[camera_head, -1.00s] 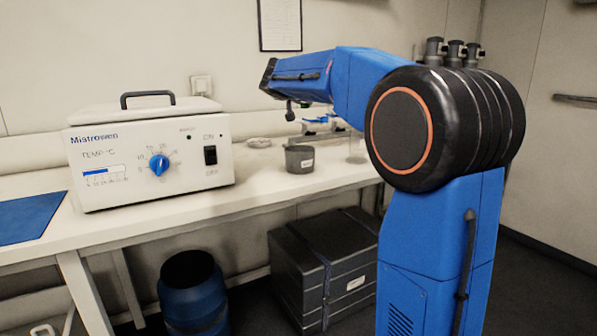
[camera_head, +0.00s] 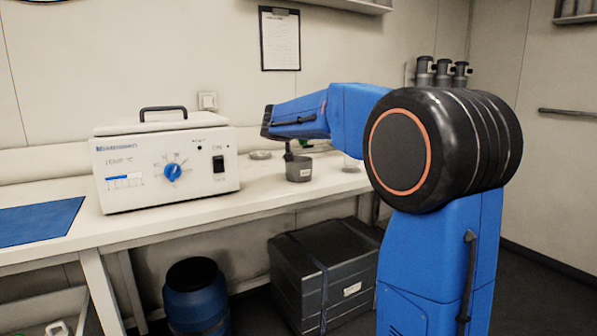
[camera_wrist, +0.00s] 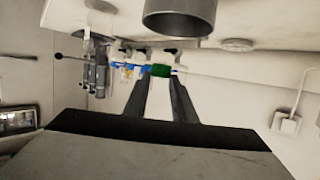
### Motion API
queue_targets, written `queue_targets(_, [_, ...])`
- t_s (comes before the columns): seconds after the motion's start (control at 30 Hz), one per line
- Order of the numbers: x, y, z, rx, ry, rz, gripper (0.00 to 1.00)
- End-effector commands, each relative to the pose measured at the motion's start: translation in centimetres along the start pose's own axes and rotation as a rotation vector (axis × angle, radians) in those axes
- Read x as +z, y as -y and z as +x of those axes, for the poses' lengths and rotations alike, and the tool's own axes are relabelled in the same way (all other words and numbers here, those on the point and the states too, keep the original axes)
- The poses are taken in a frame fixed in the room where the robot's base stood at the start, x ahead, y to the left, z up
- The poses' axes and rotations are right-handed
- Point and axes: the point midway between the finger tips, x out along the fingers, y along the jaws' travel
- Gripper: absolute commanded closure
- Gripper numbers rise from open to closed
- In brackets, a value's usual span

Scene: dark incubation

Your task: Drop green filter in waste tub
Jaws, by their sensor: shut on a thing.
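My gripper (camera_wrist: 160,72) is shut on the small green filter (camera_wrist: 161,70), which lies across between its two dark fingertips. In the head view, my gripper (camera_head: 290,148) hangs at the rim of a dark grey tub (camera_head: 299,170) with a white label, standing on the bench; a little green shows beside it (camera_head: 304,143). The tub also shows in the wrist view (camera_wrist: 180,18), apart from the filter there. Whether the filter is over the tub's opening I cannot tell.
A white incubator (camera_head: 168,170) with a blue dial stands on the bench (camera_head: 255,200) to the left. A small pale dish (camera_head: 260,155) lies behind the tub. A blue barrel (camera_head: 195,298) and a black case (camera_head: 325,270) stand on the floor. Bench space between incubator and tub is clear.

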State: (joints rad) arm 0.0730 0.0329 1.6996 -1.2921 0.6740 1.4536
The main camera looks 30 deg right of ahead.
Motion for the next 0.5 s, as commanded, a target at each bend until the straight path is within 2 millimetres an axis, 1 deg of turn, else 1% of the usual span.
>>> queue_targets(0.13, [0.51,0.00,0.14,0.000,0.001,-0.001,0.97])
queue_targets(0.4, [0.57,0.01,0.16,-0.001,0.001,0.000,0.97])
queue_targets(0.43, [0.57,0.01,0.16,-0.001,0.001,0.000,0.72])
queue_targets(0.47, [0.57,0.01,0.16,-0.001,0.001,0.000,0.64])
queue_targets(0.5, [0.57,0.01,0.16,-0.001,0.001,0.000,0.55])
